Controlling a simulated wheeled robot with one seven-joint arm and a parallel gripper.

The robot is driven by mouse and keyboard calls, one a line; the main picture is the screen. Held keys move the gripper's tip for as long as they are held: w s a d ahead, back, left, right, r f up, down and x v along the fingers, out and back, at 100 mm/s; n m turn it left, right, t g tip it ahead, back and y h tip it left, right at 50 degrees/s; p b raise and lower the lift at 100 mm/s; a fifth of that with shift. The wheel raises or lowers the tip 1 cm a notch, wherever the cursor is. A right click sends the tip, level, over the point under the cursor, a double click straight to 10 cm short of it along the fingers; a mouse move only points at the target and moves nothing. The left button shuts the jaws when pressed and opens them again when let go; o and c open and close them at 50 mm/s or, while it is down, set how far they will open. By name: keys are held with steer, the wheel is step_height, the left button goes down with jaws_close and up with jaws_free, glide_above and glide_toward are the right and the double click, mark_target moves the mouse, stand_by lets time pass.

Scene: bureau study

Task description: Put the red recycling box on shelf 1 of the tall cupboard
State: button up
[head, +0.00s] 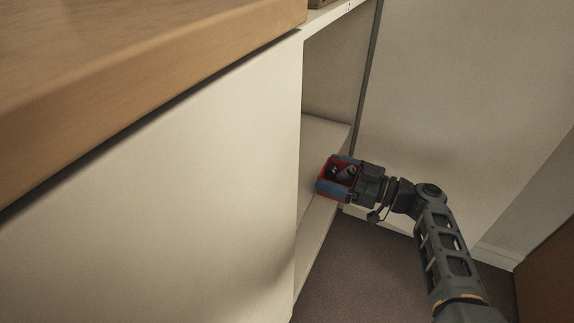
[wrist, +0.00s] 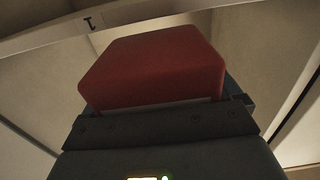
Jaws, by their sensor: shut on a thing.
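The red recycling box (head: 323,188) is a small open-topped box with dark items inside. My gripper (head: 345,176) is shut on it, with blue finger pads on two opposite sides. The box is at the opening of the tall cupboard (head: 334,85), in front of or just over a low shelf (head: 318,160). I cannot tell whether it touches the shelf. In the wrist view the red box (wrist: 155,68) fills the middle, and a shelf edge with a dark mark (wrist: 94,22) crosses above it. The lower parts of the fingers are hidden there.
A white panel (head: 170,180) under a wooden top (head: 150,70) stands close on the left of the opening. Another shelf edge (head: 335,14) is above, with a brown object (head: 322,3) on it. A pale panel (head: 460,100) is to the right. Dark carpet (head: 380,275) lies below.

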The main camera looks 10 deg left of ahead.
steer(key=b+x, duration=0.3)
steer(key=x, duration=1)
steer(key=shift+a+f, duration=0.1)
steer(key=shift+a, duration=0.2)
steer(key=shift+f, duration=0.3)
steer(key=o, duration=0.8)
steer(key=shift+f, duration=0.1)
steer(key=shift+c, duration=0.2)
steer(key=shift+d, duration=0.1)
steer(key=p+v, duration=0.2)
steer(key=v, duration=1)
steer(key=shift+p, duration=0.4)
